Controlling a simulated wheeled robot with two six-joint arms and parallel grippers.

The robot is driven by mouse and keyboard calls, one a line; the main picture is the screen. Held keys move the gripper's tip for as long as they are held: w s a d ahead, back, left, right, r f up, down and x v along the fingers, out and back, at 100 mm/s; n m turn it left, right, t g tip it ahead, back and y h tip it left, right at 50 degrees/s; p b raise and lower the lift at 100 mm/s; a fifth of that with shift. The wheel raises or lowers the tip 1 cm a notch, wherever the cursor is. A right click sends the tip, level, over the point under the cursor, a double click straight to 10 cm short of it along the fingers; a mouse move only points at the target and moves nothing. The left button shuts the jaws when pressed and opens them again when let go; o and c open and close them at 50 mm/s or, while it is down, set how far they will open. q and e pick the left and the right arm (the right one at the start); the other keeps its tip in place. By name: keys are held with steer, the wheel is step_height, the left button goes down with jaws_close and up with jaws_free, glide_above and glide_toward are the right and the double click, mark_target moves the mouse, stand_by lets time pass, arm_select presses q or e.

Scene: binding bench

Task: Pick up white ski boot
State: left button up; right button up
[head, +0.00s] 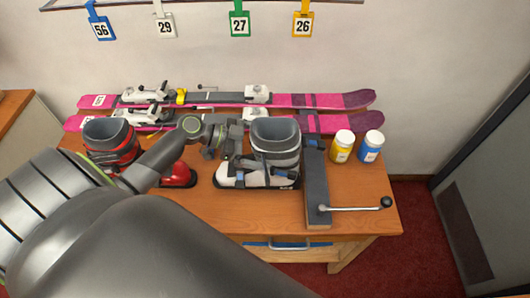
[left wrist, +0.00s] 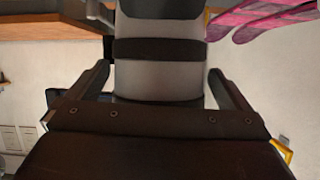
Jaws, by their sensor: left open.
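The white ski boot (head: 284,158) stands upright on the wooden bench, with a white lower shell, a grey cuff and a dark liner. My left gripper (head: 238,142) is at the left side of its cuff in the head view. In the left wrist view, the boot's grey cuff with a dark strap (left wrist: 158,78) fills the space between the two open fingers of my left gripper (left wrist: 160,75). A gap shows beside each finger, so it does not grip the boot. My right gripper is not in view.
A red ski boot (head: 178,174) stands left, partly behind my arm. Pink skis (head: 320,101) lie along the back. A dark vise-like bar with a handle (head: 317,190) is close right of the white boot. Yellow (head: 342,147) and blue bottles (head: 371,147) stand further right.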

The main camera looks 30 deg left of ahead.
arm_select(q)
steer(key=shift+c, duration=0.3)
steer(key=c, duration=1.7)
steer(key=shift+w+r, duration=0.1)
steer(key=shift+r, duration=0.05)
